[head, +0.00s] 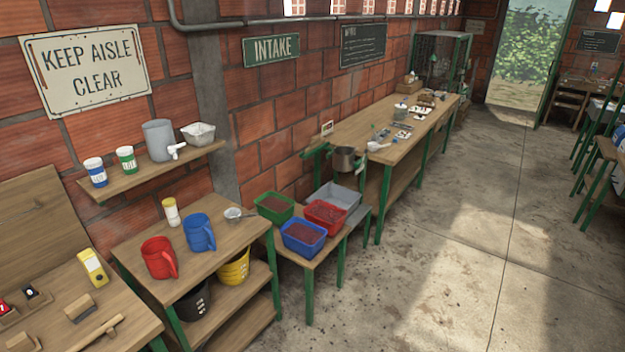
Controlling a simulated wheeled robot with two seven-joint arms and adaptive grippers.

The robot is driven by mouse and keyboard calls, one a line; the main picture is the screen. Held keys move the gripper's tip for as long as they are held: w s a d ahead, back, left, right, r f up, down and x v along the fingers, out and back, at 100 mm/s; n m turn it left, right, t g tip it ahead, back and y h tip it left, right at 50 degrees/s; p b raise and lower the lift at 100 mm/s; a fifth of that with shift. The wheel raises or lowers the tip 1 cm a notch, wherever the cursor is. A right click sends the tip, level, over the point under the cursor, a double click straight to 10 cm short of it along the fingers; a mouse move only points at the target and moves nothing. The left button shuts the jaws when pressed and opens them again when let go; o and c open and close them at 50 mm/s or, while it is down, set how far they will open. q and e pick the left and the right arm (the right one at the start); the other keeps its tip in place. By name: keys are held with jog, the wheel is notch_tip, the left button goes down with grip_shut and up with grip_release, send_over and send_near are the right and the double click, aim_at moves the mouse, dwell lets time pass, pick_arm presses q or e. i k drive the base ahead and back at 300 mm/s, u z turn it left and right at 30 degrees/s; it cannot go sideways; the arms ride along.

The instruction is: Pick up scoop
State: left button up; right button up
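A small light metal cup-like piece (236,213), possibly a scoop, lies near the right end of the wooden table (190,279), right of a blue jug (200,233). A small pale item with a handle-like part (377,146) lies on the near end of the long workbench (405,150); it is too small to tell whether it is a scoop. Neither of my grippers shows in the head view.
A red jug (158,258) and white cup with yellow lid (171,212) share the table. Green (275,204), red (326,213) and blue (303,233) bins of dark red contents stand right of it. The concrete floor (440,270) is open at right.

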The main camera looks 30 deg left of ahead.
aim_at(233, 215)
jog(key=i, duration=3)
jog(key=u, duration=3.9)
